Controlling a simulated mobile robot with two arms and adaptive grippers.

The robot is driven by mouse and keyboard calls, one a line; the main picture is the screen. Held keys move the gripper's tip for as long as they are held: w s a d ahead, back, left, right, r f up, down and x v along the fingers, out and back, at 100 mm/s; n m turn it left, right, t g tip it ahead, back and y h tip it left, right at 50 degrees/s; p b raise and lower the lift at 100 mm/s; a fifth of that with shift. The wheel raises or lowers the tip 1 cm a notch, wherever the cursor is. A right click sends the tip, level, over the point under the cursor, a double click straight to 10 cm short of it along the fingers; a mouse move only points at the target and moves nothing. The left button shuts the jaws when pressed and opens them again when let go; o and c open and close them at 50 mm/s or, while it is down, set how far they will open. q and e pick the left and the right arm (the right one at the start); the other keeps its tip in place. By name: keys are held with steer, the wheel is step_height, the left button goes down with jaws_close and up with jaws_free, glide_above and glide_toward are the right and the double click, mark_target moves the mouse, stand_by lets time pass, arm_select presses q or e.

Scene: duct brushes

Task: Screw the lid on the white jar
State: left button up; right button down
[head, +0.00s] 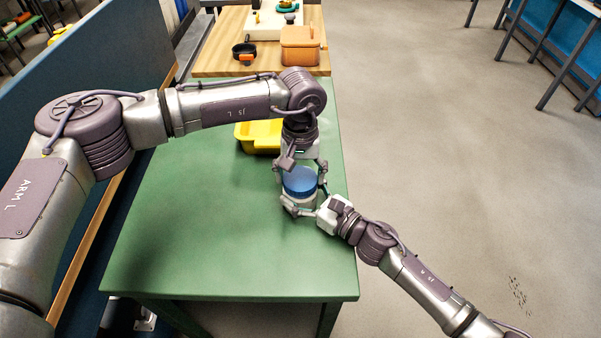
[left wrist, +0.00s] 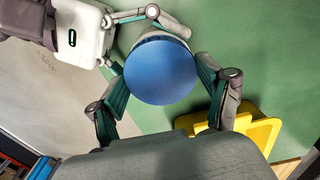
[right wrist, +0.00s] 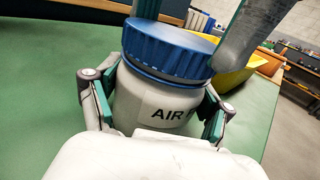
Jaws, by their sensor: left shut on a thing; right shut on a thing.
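The white jar (right wrist: 150,105) stands upright on the green table and bears a label reading AIR. The blue ribbed lid (head: 300,181) sits on top of the jar's mouth; whether its thread is engaged cannot be told. The lid fills the middle of the left wrist view (left wrist: 160,72). My left gripper (head: 301,172) comes from above with its fingers shut on the lid's sides. My right gripper (right wrist: 158,108) is shut around the jar's body from the side. The jar's mouth is hidden under the lid.
A yellow tray (head: 258,137) lies just behind the jar, close to my left wrist. The green table (head: 200,240) is clear to the left and in front. Its right edge is near the jar. A wooden table (head: 225,60) behind holds an orange box (head: 300,46).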

arm_select(q)
steer(key=m, duration=0.4)
steer(key=shift+m, duration=0.3)
steer(key=m, duration=0.6)
steer(key=o, duration=0.9)
steer(key=shift+c, duration=0.2)
steer(key=shift+r, duration=0.1)
steer(key=shift+r, duration=2.2)
